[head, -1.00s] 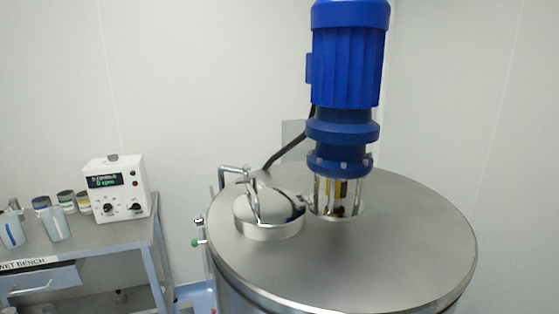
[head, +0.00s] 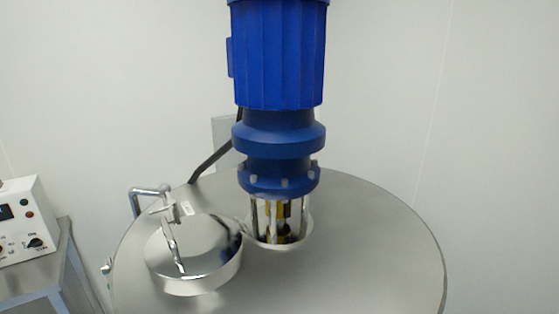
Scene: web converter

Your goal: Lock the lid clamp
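A round polished lid (head: 208,250) sits on top of the steel tank (head: 350,262), left of the blue motor. A slim metal clamp bar (head: 171,244) lies across the left part of the lid. A bent metal handle (head: 148,192) stands at the lid's back left, by the clamp's far end. Whether the clamp is locked I cannot tell. My gripper is not in view.
A tall blue motor (head: 278,150) stands on the tank's top just right of the lid, close to it. A dark cable runs behind it. A bench (head: 45,280) with a white control box (head: 25,218) stands at the left. The tank top's right side is clear.

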